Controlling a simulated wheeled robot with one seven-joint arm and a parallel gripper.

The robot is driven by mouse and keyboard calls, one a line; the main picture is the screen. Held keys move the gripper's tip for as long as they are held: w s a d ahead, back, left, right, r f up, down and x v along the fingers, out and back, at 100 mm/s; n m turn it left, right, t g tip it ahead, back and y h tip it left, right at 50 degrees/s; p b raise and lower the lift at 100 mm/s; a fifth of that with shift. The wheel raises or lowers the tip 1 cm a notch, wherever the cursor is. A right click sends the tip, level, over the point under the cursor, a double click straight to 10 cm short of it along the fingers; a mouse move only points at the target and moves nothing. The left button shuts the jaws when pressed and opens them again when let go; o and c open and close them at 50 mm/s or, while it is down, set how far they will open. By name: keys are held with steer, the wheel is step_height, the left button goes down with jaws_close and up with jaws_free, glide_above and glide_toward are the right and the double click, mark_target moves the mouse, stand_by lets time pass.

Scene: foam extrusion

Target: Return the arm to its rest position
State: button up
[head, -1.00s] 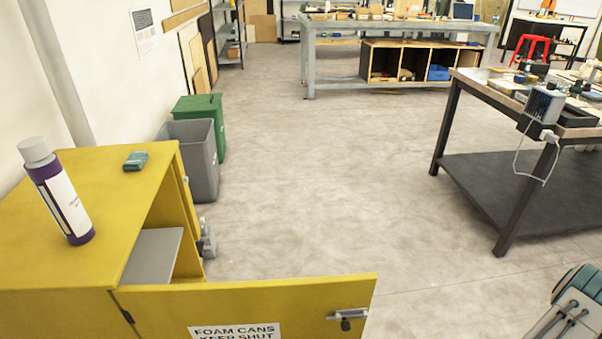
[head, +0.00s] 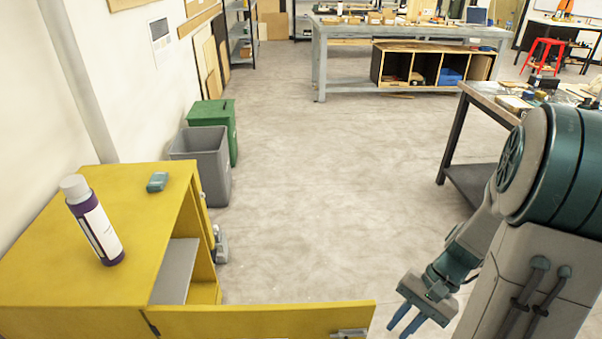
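My gripper (head: 405,323) hangs at the lower right in the head view, beside the right end of the open cabinet door. Its two blue fingers point down and stand apart with nothing between them. My arm folds down from the large grey and teal joint at the right edge. The yellow cabinet (head: 60,255) stands at the left with its door (head: 270,318) swung open toward the right. A purple and white foam can (head: 95,222) stands on the cabinet top, away from my gripper.
A small teal object (head: 157,182) lies on the cabinet top. A grey bin (head: 205,165) and a green bin (head: 218,118) stand behind the cabinet. A dark workbench (head: 470,185) is at the right, partly hidden by my arm. The floor (head: 330,190) between is clear.

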steer(key=a+r+n+t+h+p, duration=0.2)
steer(key=r+n+t+h+p, duration=0.1)
steer(key=r, duration=0.8)
steer(key=a+r+n+t+h+p, duration=0.3)
steer(key=r+n+p, duration=0.1)
steer(key=r, duration=0.7)
steer(key=shift+s+a+p, duration=0.3)
steer(key=shift+s, duration=0.05)
